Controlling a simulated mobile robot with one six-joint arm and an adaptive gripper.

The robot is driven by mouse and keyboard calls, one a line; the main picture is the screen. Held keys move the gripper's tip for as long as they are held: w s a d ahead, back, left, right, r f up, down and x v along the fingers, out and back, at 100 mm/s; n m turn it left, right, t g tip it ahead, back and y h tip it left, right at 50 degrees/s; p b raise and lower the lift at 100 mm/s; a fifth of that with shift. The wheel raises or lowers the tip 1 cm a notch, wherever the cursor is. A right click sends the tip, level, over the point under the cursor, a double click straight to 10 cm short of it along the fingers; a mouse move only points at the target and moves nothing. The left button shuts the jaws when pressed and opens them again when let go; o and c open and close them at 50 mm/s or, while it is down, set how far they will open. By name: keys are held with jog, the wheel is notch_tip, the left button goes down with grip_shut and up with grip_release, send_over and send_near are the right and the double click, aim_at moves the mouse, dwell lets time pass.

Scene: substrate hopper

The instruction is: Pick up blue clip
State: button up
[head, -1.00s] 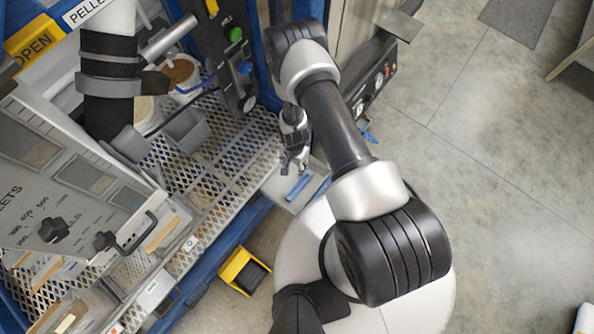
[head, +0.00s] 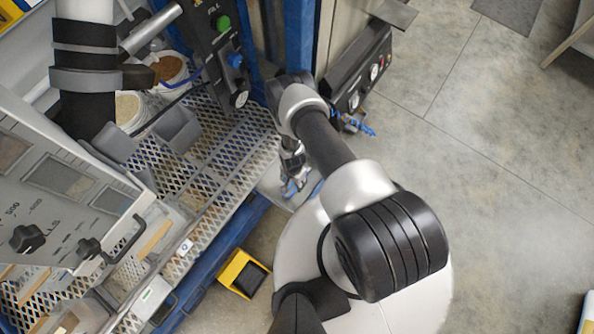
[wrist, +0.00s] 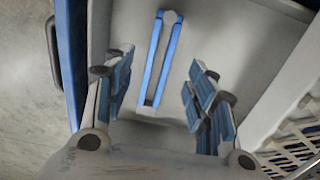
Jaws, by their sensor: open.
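The blue clip (wrist: 152,58) is long and narrow, with two blue legs and a pale piece at its far end. In the wrist view it lies on a grey surface (wrist: 225,45), running away from me. My gripper (wrist: 161,78) is open, its blue-padded fingers one on each side of the clip's line. I see no contact between the fingers and the clip. In the head view my gripper (head: 292,178) is low over the small grey surface beside the mesh shelf, and it partly hides the clip area.
A blue frame edge (wrist: 72,60) borders the grey surface on the left in the wrist view. White mesh (wrist: 290,150) is at right. In the head view, the control panel (head: 215,50) stands behind my gripper.

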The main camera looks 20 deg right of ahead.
aim_at(294, 188)
notch_tip(294, 188, down, 5)
jog(key=b, duration=0.2)
jog(key=shift+f+b, duration=0.15)
jog(key=shift+b, duration=0.15)
jog(key=c, duration=1.1)
